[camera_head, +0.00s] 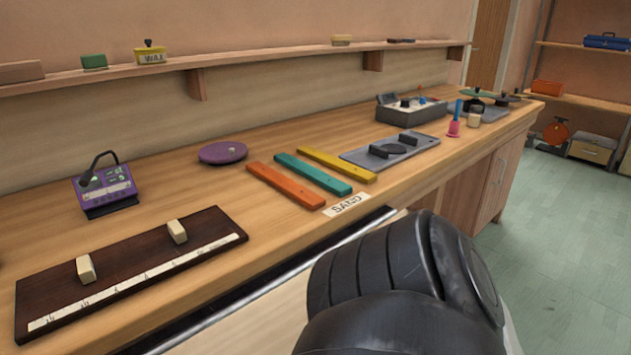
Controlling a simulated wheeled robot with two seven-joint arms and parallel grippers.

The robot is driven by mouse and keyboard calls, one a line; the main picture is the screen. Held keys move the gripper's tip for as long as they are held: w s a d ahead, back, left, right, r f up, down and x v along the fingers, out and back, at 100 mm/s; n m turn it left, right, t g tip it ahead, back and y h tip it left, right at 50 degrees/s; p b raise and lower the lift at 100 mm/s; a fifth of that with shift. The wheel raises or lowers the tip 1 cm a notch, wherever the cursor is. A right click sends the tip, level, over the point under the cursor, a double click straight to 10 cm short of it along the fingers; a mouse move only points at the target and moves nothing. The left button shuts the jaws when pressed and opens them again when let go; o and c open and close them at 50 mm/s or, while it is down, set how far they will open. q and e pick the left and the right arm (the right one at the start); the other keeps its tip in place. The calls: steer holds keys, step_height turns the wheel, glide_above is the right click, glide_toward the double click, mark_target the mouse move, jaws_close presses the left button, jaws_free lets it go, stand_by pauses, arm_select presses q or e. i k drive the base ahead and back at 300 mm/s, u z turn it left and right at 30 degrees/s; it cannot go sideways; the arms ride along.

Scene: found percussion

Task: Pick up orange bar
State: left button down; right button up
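The orange bar (286,185) lies flat on the wooden counter, the leftmost of three parallel bars. A teal bar (313,173) lies just right of it and a yellow bar (337,165) beyond that. The orange bar is fully in view with nothing on it. A dark, rounded arm part of mine fills the lower right, in front of the counter edge and apart from the bars. Neither gripper's fingers show.
A dark board (130,268) with two pale blocks lies left of the bars. A purple device (105,188) and a purple disc (223,152) stand behind. A small label (346,205) lies at the front edge. A grey tray (400,151) lies to the right. A shelf (290,51) runs above.

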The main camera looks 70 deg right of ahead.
mark_target(304, 196)
steer(key=z, duration=1.5)
steer(key=k, duration=0.25)
steer(key=z, duration=0.8)
steer(key=i, duration=0.4)
steer(key=u, duration=0.2)
steer(key=k, duration=0.55)
steer(key=z, duration=1.25)
steer(key=i, duration=1.2)
steer(key=u, duration=1.15)
